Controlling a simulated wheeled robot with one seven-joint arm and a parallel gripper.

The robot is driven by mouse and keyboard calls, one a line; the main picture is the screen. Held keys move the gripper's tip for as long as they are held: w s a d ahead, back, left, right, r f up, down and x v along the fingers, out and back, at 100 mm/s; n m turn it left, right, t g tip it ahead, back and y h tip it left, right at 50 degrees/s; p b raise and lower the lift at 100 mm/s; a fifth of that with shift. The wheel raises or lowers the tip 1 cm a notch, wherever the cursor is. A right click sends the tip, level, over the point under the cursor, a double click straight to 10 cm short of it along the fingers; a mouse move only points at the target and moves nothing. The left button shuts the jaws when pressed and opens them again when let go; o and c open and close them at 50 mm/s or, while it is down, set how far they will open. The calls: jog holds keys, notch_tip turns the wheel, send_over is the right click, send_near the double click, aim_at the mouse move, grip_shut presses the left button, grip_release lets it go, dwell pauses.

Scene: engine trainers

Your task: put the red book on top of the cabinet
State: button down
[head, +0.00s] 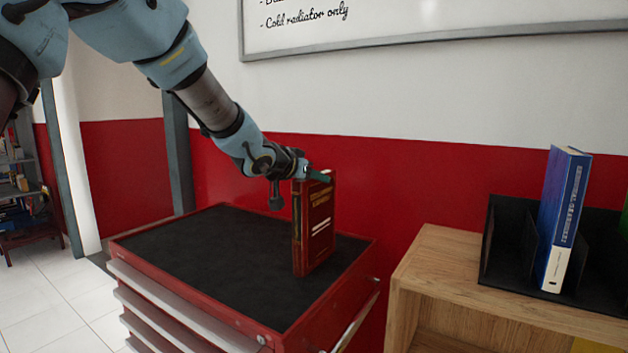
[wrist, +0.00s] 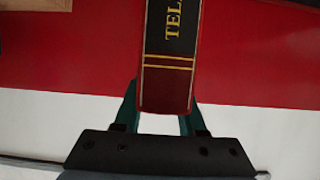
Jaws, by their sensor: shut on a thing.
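The red book (head: 314,226) stands upright over the black top of the red tool cabinet (head: 220,255), near its right side. Its lower edge appears at or very close to the cabinet top; I cannot tell for sure whether it touches. My gripper (head: 318,177) is shut on the upper part of the book. In the wrist view the book's spine (wrist: 168,60) with gold lettering lies between the two green fingers of my gripper (wrist: 165,105).
A wooden shelf (head: 450,270) stands to the right, with a black book rack (head: 510,245) holding a blue book (head: 563,215). A red and white wall with a whiteboard (head: 430,25) is behind the cabinet. Most of the cabinet top is bare.

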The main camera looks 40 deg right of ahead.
jog(key=shift+r, duration=0.1)
jog(key=shift+c, duration=2.4)
grip_release()
jog(key=shift+a, duration=0.15)
jog(key=v, duration=1.1)
jog(key=shift+a+r, duration=0.25)
jog(key=shift+a, duration=0.1)
